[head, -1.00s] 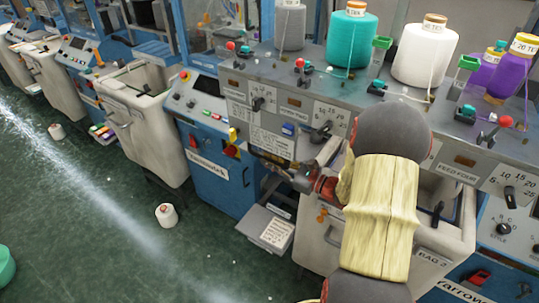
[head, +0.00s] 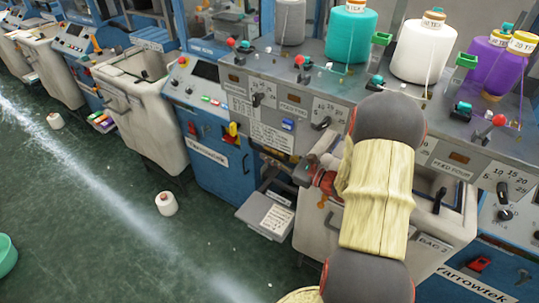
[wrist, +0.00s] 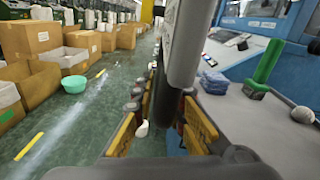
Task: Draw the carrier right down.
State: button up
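My gripper (head: 322,183) reaches to the front of the grey knitting machine (head: 285,100), below its dial panel. In the wrist view my gripper (wrist: 160,122) shows its two yellow-padded fingers apart. A grey upright part (wrist: 186,45), which may be the carrier, comes down from the top of that view at the fingertips, with a dark piece beside it. I cannot tell whether the fingers touch it. In the head view a pale rounded part (head: 328,161) shows just above my gripper. My arm hides much of the machine front behind it.
A white bin labelled BAG 2 (head: 310,232) stands under the machine, close to my arm. Yarn cones, such as the teal one (head: 351,35), stand on top. A small cone (head: 166,203) lies on the green floor, which is otherwise mostly clear at left.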

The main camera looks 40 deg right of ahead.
jog(key=o, duration=0.4)
jog(key=shift+d, duration=0.15)
jog(key=shift+c, duration=0.2)
notch_tip(320, 180, up, 10)
jog(key=shift+f, duration=0.1)
dwell(0.4)
